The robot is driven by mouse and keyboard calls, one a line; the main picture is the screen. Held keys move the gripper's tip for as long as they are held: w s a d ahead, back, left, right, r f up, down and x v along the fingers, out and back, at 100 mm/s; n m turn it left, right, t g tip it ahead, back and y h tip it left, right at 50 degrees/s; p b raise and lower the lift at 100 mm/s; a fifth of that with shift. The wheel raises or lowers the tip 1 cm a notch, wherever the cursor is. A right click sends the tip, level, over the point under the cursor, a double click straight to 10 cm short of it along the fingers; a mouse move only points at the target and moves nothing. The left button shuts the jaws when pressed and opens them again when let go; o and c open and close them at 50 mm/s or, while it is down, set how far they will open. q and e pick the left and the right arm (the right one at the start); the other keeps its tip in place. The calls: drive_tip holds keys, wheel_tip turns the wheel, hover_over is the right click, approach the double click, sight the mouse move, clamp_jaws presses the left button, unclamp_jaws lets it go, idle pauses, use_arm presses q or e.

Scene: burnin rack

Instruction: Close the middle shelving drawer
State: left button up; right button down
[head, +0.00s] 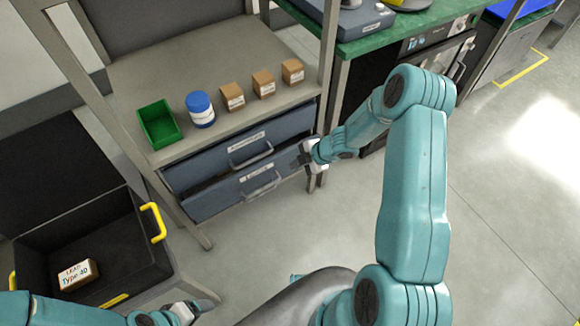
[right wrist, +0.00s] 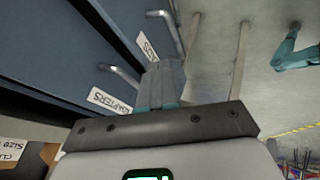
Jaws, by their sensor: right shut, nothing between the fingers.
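The grey shelving unit (head: 130,80) holds two blue drawers, one above the other, each with a white label and a metal handle. The upper drawer (head: 215,158) looks flush. The lower drawer (head: 215,200) stands out a little, with a dark gap above its front at the left. My right gripper (head: 300,157) is shut and empty at the right end of the drawer fronts. In the right wrist view its fingers (right wrist: 163,82) are beside the drawer handles (right wrist: 122,76); contact cannot be told. My left gripper (head: 186,312) is low in the head view, away from the drawers; its jaws are unclear.
On the shelf top stand a green bin (head: 160,125), a blue-and-white jar (head: 200,109) and small brown boxes (head: 232,97). An open black case (head: 125,250) with a labelled box (head: 77,273) is at left. A green-topped bench (head: 365,41) stands right of the shelving. Floor at right is clear.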

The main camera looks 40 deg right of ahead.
drive_tip(key=s+d+f+g+h, duration=0.1)
drive_tip(key=s+d+g+h, duration=0.15)
drive_tip(key=s+d, duration=0.3)
drive_tip(key=s+a+f+m+g, duration=0.3)
drive_tip(key=s+m+g, duration=0.2)
drive_tip(key=s, duration=0.6)
drive_tip(key=s+a+r+m+y+b, duration=0.2)
drive_tip(key=a+r+m+y+b, duration=0.1)
drive_tip(key=a+y, duration=0.3)
drive_tip(key=s+a+r+m+y+b, duration=0.2)
drive_tip(key=a+m+y, duration=0.15)
drive_tip(key=a, duration=0.55)
drive_tip(key=w+d+r+m+t+y+b, duration=0.1)
drive_tip(key=w+r+m+t+b, duration=0.1)
drive_tip(key=w+m+t+b, duration=0.35)
drive_tip(key=w+d+r+m+t+y+b, duration=0.1)
drive_tip(key=w+r+m+t+b, duration=0.1)
drive_tip(key=w+m+t, duration=0.5)
drive_tip(key=d+f+m+t+h+b, duration=0.7)
drive_tip(key=d+f+m+h+b, duration=0.45)
drive_tip(key=d+f+h, duration=0.4)
drive_tip(key=w+d+r+b, duration=0.1)
drive_tip(key=w, duration=0.6)
drive_tip(key=w+d+r+y+b, duration=0.1)
drive_tip(key=w+b, duration=0.1)
drive_tip(key=w, duration=0.5)
drive_tip(key=shift+d+n+b, duration=0.3)
drive_tip(key=shift+n, duration=0.15)
